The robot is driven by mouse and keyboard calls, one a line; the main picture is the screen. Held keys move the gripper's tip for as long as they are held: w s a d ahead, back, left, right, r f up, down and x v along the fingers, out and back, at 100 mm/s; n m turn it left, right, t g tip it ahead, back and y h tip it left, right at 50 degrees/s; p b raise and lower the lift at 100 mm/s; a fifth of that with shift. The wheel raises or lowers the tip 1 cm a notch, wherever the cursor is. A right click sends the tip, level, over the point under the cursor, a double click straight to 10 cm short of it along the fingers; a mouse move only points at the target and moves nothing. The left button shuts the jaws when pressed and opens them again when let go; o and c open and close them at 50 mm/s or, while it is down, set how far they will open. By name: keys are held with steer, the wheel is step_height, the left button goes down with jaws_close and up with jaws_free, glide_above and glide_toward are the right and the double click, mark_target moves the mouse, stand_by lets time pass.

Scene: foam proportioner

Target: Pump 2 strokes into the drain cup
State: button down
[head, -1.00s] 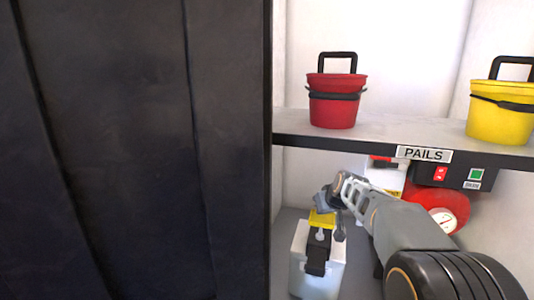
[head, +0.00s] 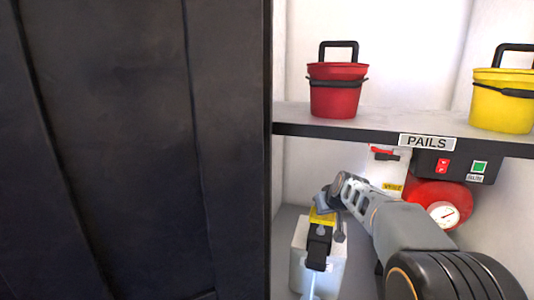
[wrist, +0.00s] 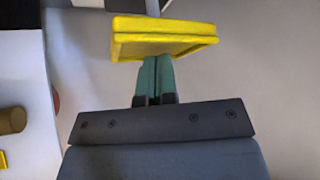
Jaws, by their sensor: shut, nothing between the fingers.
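The proportioner is a pale tank (head: 298,262) at the lower middle of the head view. It has a yellow press pad (head: 322,217) on top and a black front block (head: 318,251). A thin pale streak (head: 313,286) runs down below the block; I cannot tell whether it is liquid. The yellow pad also fills the top of the wrist view (wrist: 165,42). My gripper (wrist: 156,62) is shut and empty, with its fingertips at the pad's near edge, seemingly pressing from above. In the head view my wrist hides the fingers. I cannot make out the drain cup.
A dark panel (head: 130,150) fills the left. A PAILS shelf (head: 365,130) above my arm bears a red pail (head: 336,90) and a yellow pail (head: 503,100). Under it are a red round gauge unit (head: 425,195) and a dark switch box (head: 458,167).

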mark_target(323, 218)
steer(key=shift+f+b, duration=1.45)
steer(key=shift+f, duration=0.4)
steer(key=shift+r, duration=0.2)
steer(key=shift+r+p, duration=2.25)
steer(key=shift+r, duration=0.6)
steer(key=shift+r, duration=0.1)
steer(key=shift+r+p, duration=1.45)
steer(key=shift+r, duration=0.5)
steer(key=shift+s, duration=0.1)
